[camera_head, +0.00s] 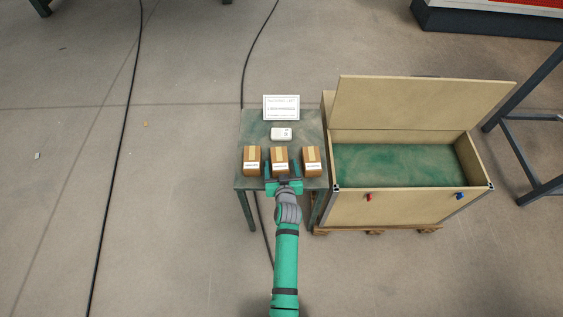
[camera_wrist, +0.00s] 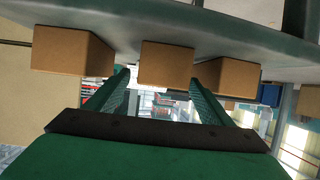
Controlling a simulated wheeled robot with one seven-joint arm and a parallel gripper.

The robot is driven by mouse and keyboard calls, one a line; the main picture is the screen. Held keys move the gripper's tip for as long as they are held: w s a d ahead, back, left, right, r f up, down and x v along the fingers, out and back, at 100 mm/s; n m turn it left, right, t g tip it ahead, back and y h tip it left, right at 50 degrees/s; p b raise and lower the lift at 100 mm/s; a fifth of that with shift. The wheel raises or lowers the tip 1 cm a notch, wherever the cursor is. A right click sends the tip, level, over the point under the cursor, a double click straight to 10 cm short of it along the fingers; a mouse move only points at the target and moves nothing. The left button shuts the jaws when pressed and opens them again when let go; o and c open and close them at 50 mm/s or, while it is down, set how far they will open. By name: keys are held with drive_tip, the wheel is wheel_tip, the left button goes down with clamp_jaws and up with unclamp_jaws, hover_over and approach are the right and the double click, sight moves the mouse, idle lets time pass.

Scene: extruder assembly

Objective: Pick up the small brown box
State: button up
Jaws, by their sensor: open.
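Three small brown boxes stand in a row along the near edge of the small table: a left box (camera_head: 252,161), a middle box (camera_head: 280,160) and a right box (camera_head: 312,160). Each has a paler tape strip and a white label in the head view. My gripper (camera_head: 282,172) is open and empty at the near side of the middle box. The wrist view is upside down, with the middle box (camera_wrist: 166,64) in line with the gap between my fingers (camera_wrist: 159,82). I cannot tell whether the fingertips reach past its near face.
A white device (camera_head: 281,134) and a white sign (camera_head: 281,108) stand behind the boxes on the table (camera_head: 244,126). A large open wooden crate (camera_head: 400,207) with a raised lid (camera_head: 420,105) stands close on the right. The floor on the left is mostly clear, crossed by black cables.

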sight(279, 160)
drive_tip(key=x, duration=0.4)
drive_tip(key=shift+a, duration=0.2)
drive_tip(key=shift+c, duration=0.3)
drive_tip(key=shift+r, duration=0.1)
drive_tip(key=c, duration=1.2)
